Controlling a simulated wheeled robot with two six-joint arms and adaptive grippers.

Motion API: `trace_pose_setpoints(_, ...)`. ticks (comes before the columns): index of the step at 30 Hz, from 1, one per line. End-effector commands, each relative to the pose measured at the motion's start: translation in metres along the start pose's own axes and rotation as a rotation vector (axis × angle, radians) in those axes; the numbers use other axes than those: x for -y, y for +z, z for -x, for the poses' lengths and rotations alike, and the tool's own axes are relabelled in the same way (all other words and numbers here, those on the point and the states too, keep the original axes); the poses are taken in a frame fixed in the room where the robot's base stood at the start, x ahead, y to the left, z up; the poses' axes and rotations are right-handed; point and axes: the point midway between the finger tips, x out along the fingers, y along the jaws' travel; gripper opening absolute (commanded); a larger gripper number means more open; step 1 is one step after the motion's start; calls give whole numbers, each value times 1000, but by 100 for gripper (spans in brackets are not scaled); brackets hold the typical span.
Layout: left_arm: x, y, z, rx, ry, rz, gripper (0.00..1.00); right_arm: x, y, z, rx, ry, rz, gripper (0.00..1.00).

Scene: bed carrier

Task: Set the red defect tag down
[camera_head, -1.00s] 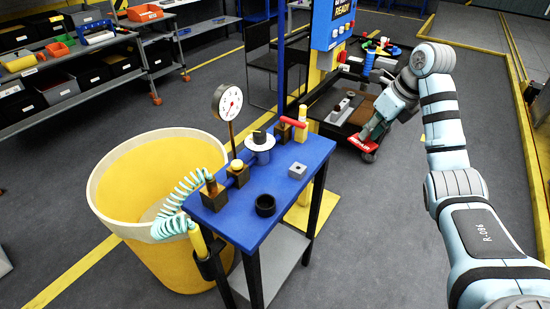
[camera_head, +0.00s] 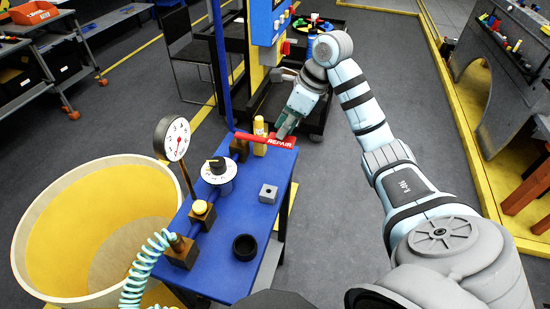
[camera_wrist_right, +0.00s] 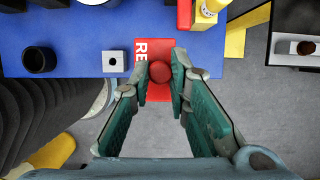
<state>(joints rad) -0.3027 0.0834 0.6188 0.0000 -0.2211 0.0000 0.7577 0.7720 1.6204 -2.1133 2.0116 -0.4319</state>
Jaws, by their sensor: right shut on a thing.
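The red defect tag (camera_head: 281,142), lettered REPAIR, is at the far right corner of the blue bench top (camera_head: 232,206). In the right wrist view its red plate (camera_wrist_right: 158,94) overlaps the bench edge, with a round red knob on top. My right gripper (camera_head: 284,130) is above the tag; in the wrist view its fingers (camera_wrist_right: 160,72) are closed around the knob. I cannot tell whether the plate touches the bench top. My left gripper is not in view.
A dial gauge (camera_head: 175,139) and yellow bin (camera_head: 85,230) are at left. Bare bench lies between block and tag.

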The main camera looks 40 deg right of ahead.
Motion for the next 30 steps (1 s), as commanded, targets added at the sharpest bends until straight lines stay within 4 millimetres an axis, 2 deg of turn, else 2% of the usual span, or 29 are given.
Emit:
trace_pose_setpoints(1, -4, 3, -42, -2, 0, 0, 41, 2, -12, -40, 6, -3, 3, 0)
trace_pose_setpoints(3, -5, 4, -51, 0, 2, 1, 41, 7, -14, -64, 3, 1, -2, 0)
trace_pose_setpoints(10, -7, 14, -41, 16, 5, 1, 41, 14, -16, -104, -1, 6, -2, 0)
trace_pose_setpoints(15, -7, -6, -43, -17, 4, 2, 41, 14, -29, -136, -4, 7, -4, 0)
trace_pose_setpoints(19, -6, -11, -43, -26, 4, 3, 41, 15, -31, -141, -3, 5, -4, 0)
trace_pose_setpoints(28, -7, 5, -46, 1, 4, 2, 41, 15, -33, -145, -2, 5, -4, 0)
trace_pose_setpoints(29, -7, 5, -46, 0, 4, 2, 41, 15, -32, -144, -2, 5, -4, 21)
trace_pose_setpoints(30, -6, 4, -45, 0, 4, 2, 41, 15, -32, -144, -2, 5, -4, 28)
